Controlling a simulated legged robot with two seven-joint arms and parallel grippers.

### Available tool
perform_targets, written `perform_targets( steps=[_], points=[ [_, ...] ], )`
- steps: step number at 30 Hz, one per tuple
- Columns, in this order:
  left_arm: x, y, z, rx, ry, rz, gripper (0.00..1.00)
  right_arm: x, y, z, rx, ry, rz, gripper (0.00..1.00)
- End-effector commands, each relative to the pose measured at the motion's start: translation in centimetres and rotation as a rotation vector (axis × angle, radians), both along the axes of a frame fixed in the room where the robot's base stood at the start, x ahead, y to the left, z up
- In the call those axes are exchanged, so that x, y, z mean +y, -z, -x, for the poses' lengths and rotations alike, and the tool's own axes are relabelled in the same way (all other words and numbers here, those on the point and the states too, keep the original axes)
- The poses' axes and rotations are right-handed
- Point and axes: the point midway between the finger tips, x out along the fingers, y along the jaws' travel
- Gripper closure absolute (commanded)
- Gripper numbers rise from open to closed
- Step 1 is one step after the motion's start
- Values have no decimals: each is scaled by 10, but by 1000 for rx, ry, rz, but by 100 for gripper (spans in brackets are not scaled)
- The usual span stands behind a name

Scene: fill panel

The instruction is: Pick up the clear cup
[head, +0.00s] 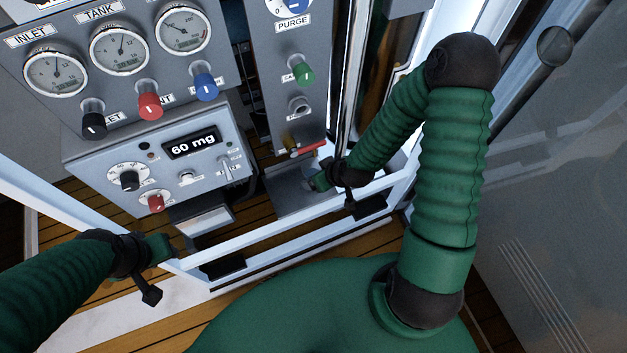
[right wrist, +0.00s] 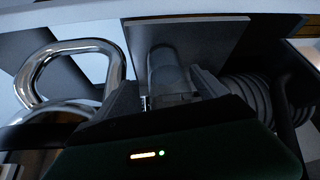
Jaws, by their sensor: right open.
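The clear cup (right wrist: 165,68) shows in the right wrist view as a see-through grey cylinder in front of a grey plate. It stands between the two dark fingers of my right gripper (right wrist: 166,92), which is open. I cannot tell whether the fingers touch it. In the head view my right gripper (head: 318,181) is over the small grey shelf below the purge panel, and I cannot clearly make out the cup there. My left gripper (head: 166,246) is near the white frame at lower left, away from the cup. Its fingers are too unclear to read.
The purge panel (head: 285,70) has a green knob (head: 302,72). White frame rails (head: 265,235) cross in front. A shiny metal loop (right wrist: 75,62) is left of my right gripper.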

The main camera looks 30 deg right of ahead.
Motion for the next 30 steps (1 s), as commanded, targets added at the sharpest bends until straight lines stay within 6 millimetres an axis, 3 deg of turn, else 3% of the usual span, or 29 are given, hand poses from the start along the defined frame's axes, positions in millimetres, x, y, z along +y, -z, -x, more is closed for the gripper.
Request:
perform_targets(
  steps=[9,17,30],
  points=[
    [0,32,0,0,0,0,64,11,45,-23,0,1,0,17],
    [0,31,0,0,0,0,64,11,47,-26,0,0,0,17],
    [0,31,0,0,0,0,64,11,47,-26,0,0,0,72]
  ],
)
